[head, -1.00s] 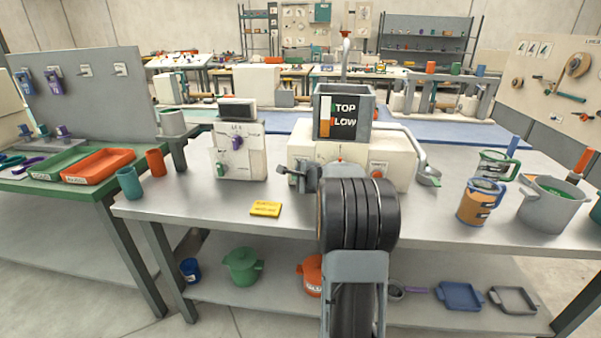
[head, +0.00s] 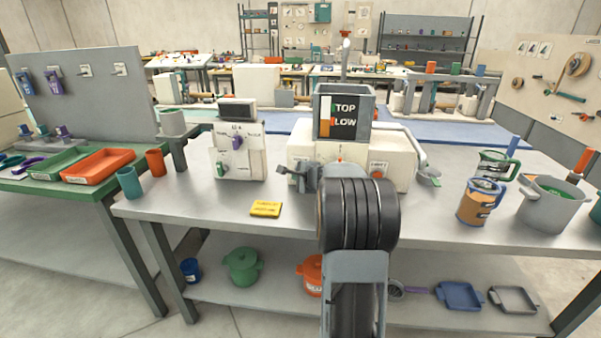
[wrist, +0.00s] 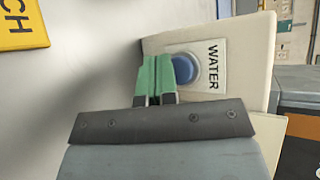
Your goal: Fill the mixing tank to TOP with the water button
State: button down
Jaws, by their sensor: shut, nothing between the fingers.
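The mixing tank (head: 345,92) is a grey open-topped box on the cream machine (head: 402,172). Its front has a black panel marked TOP and LOW, with a white and orange strip (head: 325,116) at its left. The blue water button (wrist: 186,69) is in the wrist view, on a cream face beside a WATER label (wrist: 212,66). My gripper (wrist: 155,60) is shut and empty, its green fingertips at the button's left edge. I cannot tell if they touch it. In the head view my arm hides the button.
A yellow block (head: 266,209) lies on the table left of my arm. A control box (head: 252,163) with knobs stands to the left of the machine. An orange button (head: 379,170) is on the machine's right front. Jugs (head: 474,205) and a grey pot (head: 545,210) stand at right.

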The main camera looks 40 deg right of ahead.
jog(key=shift+w+d, duration=0.1)
dwell(0.4)
jog(key=shift+w+d, duration=0.2)
jog(key=shift+w+d, duration=0.25)
jog(key=shift+w, duration=0.05)
dwell(0.9)
jog(key=shift+s, duration=0.1)
dwell(2.8)
jog(key=shift+s+a+b, duration=0.5)
jog(key=shift+a+b, duration=0.05)
jog(key=shift+b, duration=0.1)
jog(key=shift+s+a+f+b, duration=0.1)
jog(key=shift+s+a+b, duration=0.3)
jog(key=shift+b, duration=0.1)
jog(key=shift+s+a+b, duration=0.9)
jog(key=shift+s+a, duration=0.45)
jog(key=shift+s, duration=0.05)
dwell(0.7)
